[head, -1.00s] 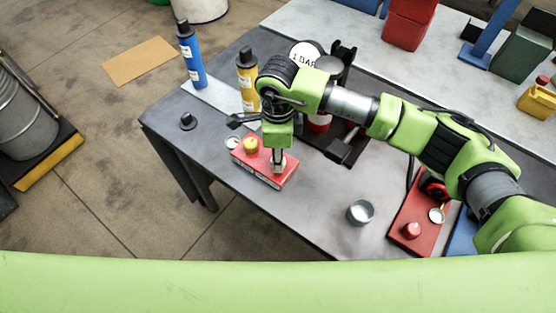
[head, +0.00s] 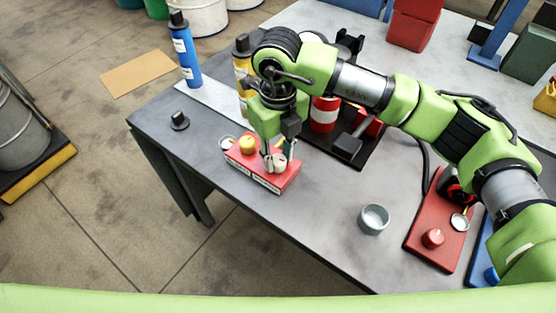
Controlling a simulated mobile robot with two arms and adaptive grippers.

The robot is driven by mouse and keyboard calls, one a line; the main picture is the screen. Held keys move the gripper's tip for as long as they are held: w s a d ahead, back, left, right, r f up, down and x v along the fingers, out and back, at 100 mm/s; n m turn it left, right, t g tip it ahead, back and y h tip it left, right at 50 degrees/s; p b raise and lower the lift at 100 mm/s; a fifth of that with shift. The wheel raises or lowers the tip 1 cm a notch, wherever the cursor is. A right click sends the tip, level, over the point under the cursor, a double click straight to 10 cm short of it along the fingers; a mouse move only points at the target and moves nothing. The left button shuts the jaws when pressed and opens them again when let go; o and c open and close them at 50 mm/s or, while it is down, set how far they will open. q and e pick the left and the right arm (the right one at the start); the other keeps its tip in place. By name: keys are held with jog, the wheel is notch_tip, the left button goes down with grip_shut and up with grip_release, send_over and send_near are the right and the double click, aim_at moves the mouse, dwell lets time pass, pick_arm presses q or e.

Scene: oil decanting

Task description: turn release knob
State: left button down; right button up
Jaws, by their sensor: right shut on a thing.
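A low red box (head: 262,178) with pale labels on its front face stands on the grey table. A round yellow knob (head: 247,144) sits on the left part of its top. My right gripper (head: 275,164) points down over the right part of the box top. Its fingers are shut on a small pale knob (head: 280,162) there, which they partly hide. I take this pale knob to be the release knob; no readable label confirms it. My left gripper is not in view.
Behind my right arm stand a yellow bottle (head: 242,68) and a red-and-white container (head: 323,114) on a black base. A red panel (head: 428,255) lies at right. The table front is mostly clear.

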aim_at(278, 159)
jog(key=shift+m+b, duration=0.95)
jog(key=shift+m, duration=0.45)
jog(key=shift+r, duration=0.1)
jog(key=o, duration=1.1)
notch_tip(278, 159, up, 12)
jog(key=shift+f, duration=0.1)
